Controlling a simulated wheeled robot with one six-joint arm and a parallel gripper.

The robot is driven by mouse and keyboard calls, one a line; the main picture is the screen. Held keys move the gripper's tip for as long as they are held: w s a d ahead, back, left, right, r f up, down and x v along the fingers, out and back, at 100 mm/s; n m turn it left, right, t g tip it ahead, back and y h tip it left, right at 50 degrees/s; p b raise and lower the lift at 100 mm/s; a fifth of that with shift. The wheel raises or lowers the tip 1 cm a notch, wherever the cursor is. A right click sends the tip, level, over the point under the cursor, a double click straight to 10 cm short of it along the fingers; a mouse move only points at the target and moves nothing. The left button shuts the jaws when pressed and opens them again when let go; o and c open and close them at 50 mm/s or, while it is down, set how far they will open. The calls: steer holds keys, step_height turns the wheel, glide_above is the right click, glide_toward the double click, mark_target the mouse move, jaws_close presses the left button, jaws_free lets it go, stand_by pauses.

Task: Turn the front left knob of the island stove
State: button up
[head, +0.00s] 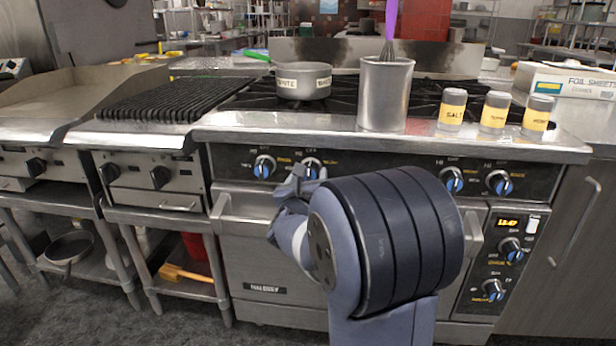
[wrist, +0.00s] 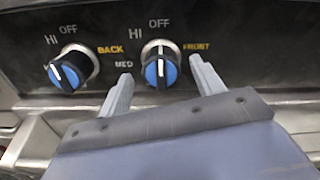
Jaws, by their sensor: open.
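The front left knob, blue and black with a white pointer line, is on the island stove's black control panel. It is the second knob from the left in the head view (head: 312,167), and in the wrist view (wrist: 161,71) the yellow word FRONT is beside it. Its pointer line stands about upright, toward OFF. My gripper (wrist: 160,75) is open, with one finger on each side of this knob; I cannot tell whether either finger touches it. In the head view my gripper (head: 298,180) is partly hidden by my wrist.
The knob marked BACK (wrist: 70,72) is close on the left, near my left finger. The oven handle (head: 240,212) runs below the panel. A pot (head: 303,82), a metal canister (head: 385,95) with a purple-handled whisk, and labelled jars (head: 452,108) stand on the stove top.

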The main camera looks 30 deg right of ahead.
steer(key=shift+x, duration=1.15)
steer(key=shift+c, duration=0.4)
steer(key=c, duration=0.9)
